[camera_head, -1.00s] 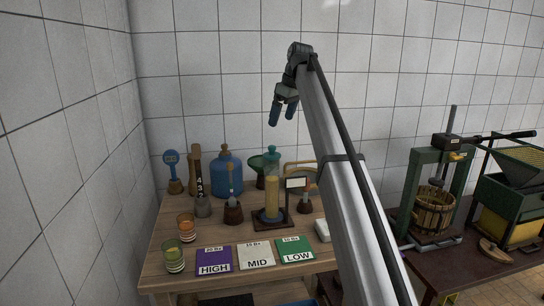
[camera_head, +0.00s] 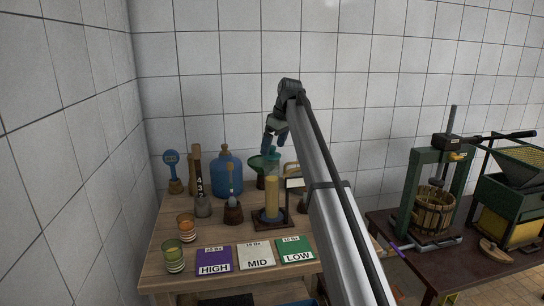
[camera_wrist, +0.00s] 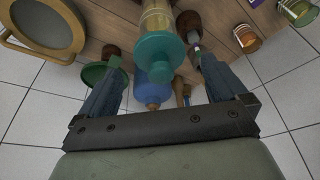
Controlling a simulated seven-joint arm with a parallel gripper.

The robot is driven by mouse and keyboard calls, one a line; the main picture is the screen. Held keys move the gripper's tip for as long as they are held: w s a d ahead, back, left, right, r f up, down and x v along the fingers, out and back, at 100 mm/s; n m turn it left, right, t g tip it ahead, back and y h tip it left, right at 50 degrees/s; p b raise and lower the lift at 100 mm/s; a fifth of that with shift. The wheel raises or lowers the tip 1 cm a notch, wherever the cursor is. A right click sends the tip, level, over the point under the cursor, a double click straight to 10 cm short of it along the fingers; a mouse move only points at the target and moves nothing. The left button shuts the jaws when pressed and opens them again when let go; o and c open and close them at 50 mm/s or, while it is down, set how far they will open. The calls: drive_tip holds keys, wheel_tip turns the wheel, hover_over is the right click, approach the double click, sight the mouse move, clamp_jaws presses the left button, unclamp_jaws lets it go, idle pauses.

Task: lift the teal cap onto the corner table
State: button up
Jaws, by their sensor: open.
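A teal round piece (camera_wrist: 160,52), which looks like the teal cap, shows in the wrist view at the near end of the yellow-filled cylinder (camera_wrist: 157,15). In the head view the cylinder (camera_head: 272,200) stands upright on the corner table (camera_head: 168,238), with a teal tint at its top (camera_head: 272,168). My gripper (camera_head: 267,150) is open and points down above the cylinder. In the wrist view the teal piece lies between the fingertips of my gripper (camera_wrist: 159,55); I cannot tell how much height separates them, and I see no contact.
A blue demijohn (camera_head: 227,172) and a green funnel-like piece (camera_head: 257,163) stand behind the cylinder. Small corked stands flank it. Two glasses (camera_head: 186,227) and HIGH, MID and LOW cards (camera_head: 256,254) lie toward the front. A press (camera_head: 434,205) stands on the right table.

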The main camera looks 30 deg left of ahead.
sight(273, 155)
drive_tip(key=x, duration=0.2)
drive_tip(key=shift+a+f, duration=0.1)
drive_tip(key=shift+f, duration=0.2)
drive_tip(key=c, duration=1.1)
drive_tip(key=shift+r, duration=0.1)
